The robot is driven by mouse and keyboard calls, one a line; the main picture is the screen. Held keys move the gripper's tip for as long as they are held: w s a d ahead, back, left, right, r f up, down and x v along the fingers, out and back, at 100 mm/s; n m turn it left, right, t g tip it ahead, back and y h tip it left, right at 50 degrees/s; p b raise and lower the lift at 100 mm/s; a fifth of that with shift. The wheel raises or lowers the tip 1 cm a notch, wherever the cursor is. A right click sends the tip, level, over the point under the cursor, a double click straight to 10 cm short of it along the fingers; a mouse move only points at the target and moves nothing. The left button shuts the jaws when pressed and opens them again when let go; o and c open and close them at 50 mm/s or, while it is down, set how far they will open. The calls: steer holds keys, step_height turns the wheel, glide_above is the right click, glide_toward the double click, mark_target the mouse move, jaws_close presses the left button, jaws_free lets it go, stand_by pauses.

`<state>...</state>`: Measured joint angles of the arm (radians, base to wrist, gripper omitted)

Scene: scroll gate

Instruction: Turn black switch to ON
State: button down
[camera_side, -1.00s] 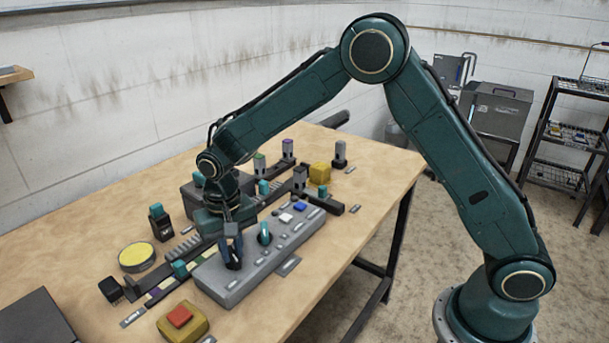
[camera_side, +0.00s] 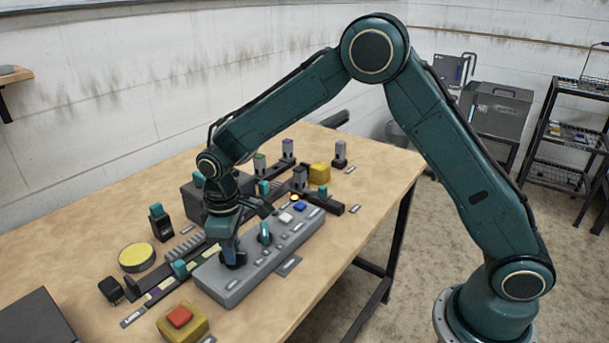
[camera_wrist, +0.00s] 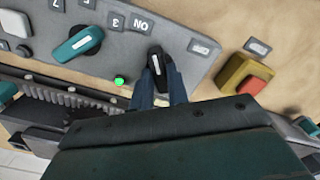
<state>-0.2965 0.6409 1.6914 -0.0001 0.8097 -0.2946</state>
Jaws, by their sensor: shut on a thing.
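The black switch (camera_wrist: 158,66) is an elongated knob with a white line, on the grey control panel (camera_wrist: 120,45). My gripper (camera_wrist: 162,82) is shut on it, one finger on each side. The knob stands almost straight up and down in the wrist view, near the ON label (camera_wrist: 142,26). Another label plate (camera_wrist: 205,46) lies to its right; its text is hard to read. In the side view my gripper (camera_side: 232,255) reaches down to the panel's near left end and mostly hides the black switch.
A teal knob (camera_wrist: 78,44) stands beside the black switch; a green light (camera_wrist: 119,80) glows close by. A red button on a yellow base (camera_side: 180,320) is at the front. A yellow disc (camera_side: 136,257) and a dark box (camera_side: 36,318) are to the left.

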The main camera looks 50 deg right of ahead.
steer(key=shift+n, duration=1.1)
steer(key=c, duration=1.4)
jaws_free()
steer(key=shift+o, duration=0.2)
steer(key=shift+r, duration=0.2)
step_height(320, 180, up, 14)
steer(key=shift+f, duration=0.25)
